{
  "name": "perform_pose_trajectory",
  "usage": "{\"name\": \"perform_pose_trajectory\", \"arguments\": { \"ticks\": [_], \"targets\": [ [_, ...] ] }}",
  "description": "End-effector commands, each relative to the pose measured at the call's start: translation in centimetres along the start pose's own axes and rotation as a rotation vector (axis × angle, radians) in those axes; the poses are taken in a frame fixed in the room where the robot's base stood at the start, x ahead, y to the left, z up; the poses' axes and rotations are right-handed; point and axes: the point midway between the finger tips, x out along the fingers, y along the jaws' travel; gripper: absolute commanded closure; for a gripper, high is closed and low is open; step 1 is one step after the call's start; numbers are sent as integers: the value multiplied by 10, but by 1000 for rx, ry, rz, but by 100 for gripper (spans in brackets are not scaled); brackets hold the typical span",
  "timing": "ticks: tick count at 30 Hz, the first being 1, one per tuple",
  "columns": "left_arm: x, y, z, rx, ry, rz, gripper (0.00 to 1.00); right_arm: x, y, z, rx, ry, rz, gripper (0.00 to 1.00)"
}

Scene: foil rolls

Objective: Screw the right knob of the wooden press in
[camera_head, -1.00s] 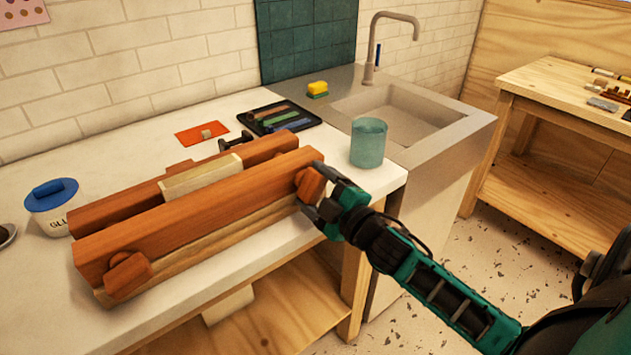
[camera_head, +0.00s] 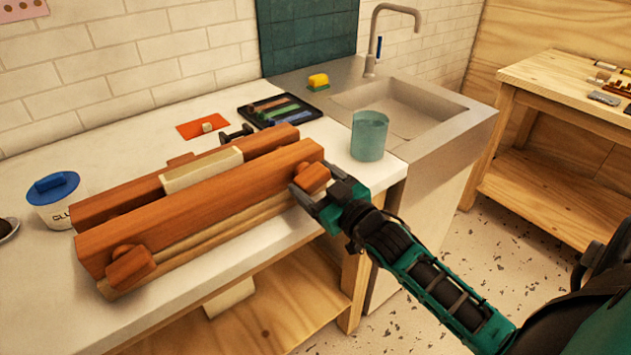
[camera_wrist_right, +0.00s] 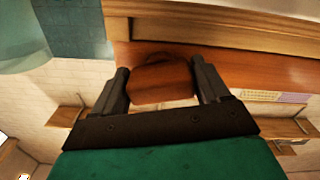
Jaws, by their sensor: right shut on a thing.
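The wooden press (camera_head: 205,205) lies on the white counter, with two long red-brown beams and a pale wooden block (camera_head: 202,170) between them. Its right knob (camera_head: 312,178) sits at the right end of the front beam. Its left knob (camera_head: 130,266) sits at the front beam's left end. My right gripper (camera_head: 308,190) is shut on the right knob. In the right wrist view the knob (camera_wrist_right: 160,82) sits between the two dark fingers (camera_wrist_right: 163,90), against the front beam. My left gripper is not in view.
A teal glass (camera_head: 369,136) stands close behind my right gripper. A glue jar with a blue lid (camera_head: 55,200) stands left of the press. A black tray (camera_head: 280,110) and an orange card (camera_head: 203,125) lie behind it. The sink (camera_head: 405,108) is at the right.

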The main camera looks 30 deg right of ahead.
Motion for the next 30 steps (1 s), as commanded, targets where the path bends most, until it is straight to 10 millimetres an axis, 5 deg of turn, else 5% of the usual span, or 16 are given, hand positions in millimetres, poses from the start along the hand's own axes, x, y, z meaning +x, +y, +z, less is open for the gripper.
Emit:
{"name": "perform_pose_trajectory", "arguments": {
  "ticks": [18,19,25,30],
  "targets": [
    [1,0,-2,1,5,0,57,-2,-5,5,51,-13,-7,55],
    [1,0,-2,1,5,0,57,-2,-5,5,51,-13,-7,24],
    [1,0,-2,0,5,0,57,-1,-3,4,49,-9,-5,5],
    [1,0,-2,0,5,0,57,-1,-2,2,47,-6,-3,4]
  ]
}}
